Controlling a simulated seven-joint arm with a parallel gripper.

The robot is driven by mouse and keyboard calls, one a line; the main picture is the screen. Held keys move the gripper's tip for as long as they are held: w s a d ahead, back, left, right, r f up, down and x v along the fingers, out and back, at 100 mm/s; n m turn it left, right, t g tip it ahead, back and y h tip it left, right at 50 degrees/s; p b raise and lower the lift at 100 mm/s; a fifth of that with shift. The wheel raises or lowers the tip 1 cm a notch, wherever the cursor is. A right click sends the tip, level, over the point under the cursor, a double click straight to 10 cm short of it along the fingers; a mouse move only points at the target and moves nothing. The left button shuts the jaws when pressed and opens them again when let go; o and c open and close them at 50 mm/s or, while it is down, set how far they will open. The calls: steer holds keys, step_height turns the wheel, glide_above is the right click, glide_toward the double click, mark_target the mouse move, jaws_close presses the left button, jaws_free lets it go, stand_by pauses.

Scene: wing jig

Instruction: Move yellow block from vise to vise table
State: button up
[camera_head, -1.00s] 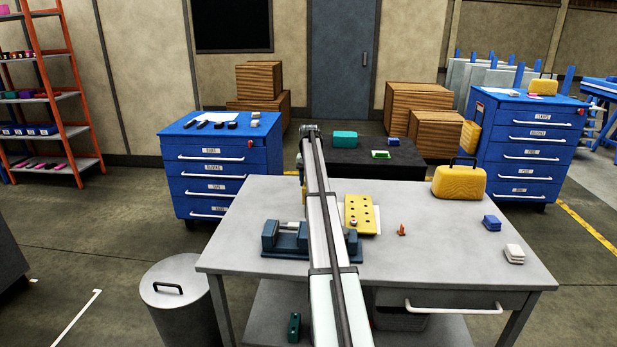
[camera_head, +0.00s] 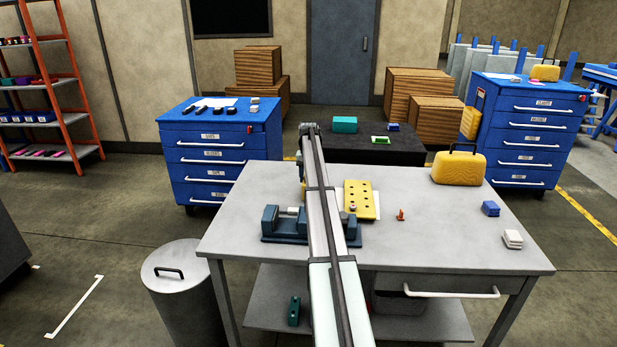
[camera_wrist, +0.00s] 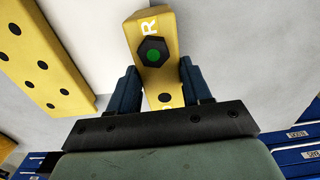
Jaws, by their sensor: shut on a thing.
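In the wrist view my gripper (camera_wrist: 160,84) is shut on the yellow block (camera_wrist: 153,28), with a blue finger on each side. The block has a white R and a dark hexagon with a green dot. A pale grey surface shows behind it. In the head view my arm hides most of the gripper and block. The blue-grey vise (camera_head: 270,220) stands on the grey vise table (camera_head: 240,248), left of and partly behind my arm. I see no block in the visible part of the vise.
A yellow plate with holes (camera_head: 366,203) lies right of my arm. A small orange piece (camera_head: 401,215), a yellow case (camera_head: 459,168), a blue block (camera_head: 490,208) and a white block (camera_head: 513,239) are on the table. The front right of the tabletop is clear.

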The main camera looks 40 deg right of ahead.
steer(key=shift+f, duration=0.2)
steer(key=shift+f, duration=0.3)
stand_by(0.3)
steer(key=o, duration=1.3)
steer(key=shift+o, duration=0.2)
step_height(320, 180, up, 14)
steer(key=shift+f, duration=0.15)
